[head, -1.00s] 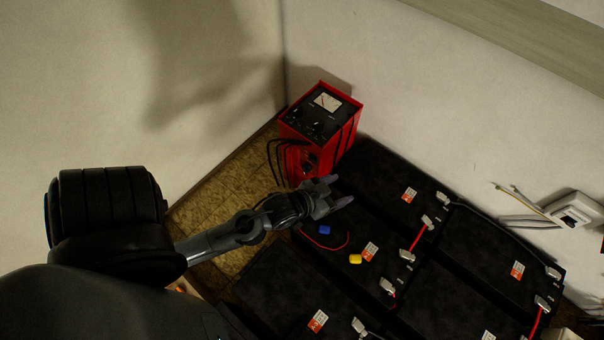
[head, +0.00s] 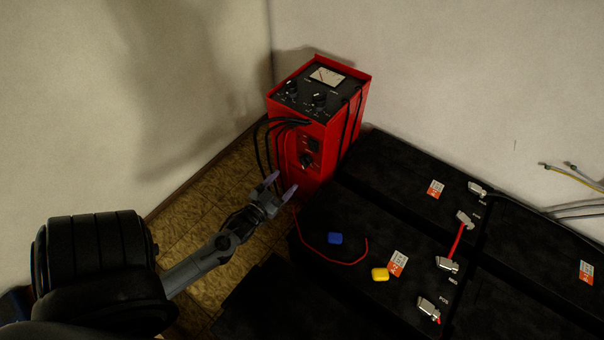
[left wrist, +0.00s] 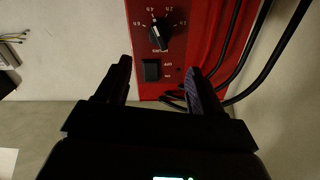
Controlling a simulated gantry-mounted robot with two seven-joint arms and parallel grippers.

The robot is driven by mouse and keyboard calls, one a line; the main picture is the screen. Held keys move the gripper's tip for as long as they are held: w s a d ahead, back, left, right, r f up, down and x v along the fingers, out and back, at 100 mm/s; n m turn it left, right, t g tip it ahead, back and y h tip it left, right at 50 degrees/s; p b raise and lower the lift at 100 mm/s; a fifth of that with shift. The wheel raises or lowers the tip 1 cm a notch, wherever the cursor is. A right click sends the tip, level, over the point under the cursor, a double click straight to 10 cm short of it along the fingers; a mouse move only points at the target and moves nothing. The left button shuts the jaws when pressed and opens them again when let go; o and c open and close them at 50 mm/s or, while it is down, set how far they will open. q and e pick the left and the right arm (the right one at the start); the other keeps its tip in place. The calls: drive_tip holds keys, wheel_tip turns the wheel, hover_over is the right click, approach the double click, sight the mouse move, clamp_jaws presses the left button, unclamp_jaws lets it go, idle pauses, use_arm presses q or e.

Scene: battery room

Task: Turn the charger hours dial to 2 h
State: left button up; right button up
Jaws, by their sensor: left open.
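The red charger (head: 350,125) stands in the corner, with a black top panel carrying a meter (head: 327,76) and two knobs. The black hours dial (head: 306,160) is low on its front face, near a black rocker switch (head: 313,143). In the left wrist view the dial (left wrist: 160,36) appears upside down, its white mark pointing up and slightly left among printed numbers; I cannot read the setting surely. The switch (left wrist: 151,70) shows below it. My left gripper (head: 280,187) is open and empty, in front of the charger, fingers toward it, apart from the dial. My right gripper is not in view.
Black cables (head: 262,140) hang in front of the charger and pass right of the dial in the wrist view. Black batteries (head: 385,170) fill the right, with a blue cap (head: 335,238), a yellow cap (head: 380,274) and a red wire on them. Walls stand close behind the charger.

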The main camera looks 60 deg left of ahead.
sight(302, 164)
use_arm(q)
drive_tip(key=x, duration=0.3)
drive_tip(key=b+x, duration=0.1)
drive_tip(key=x, duration=0.3)
drive_tip(key=b+x, duration=0.1)
drive_tip(key=x, duration=0.3)
drive_tip(key=shift+f, duration=0.4)
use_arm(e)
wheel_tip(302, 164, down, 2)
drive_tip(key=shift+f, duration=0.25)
use_arm(q)
drive_tip(key=shift+s, duration=0.1)
drive_tip(key=shift+c, duration=0.3)
drive_tip(key=c, duration=1)
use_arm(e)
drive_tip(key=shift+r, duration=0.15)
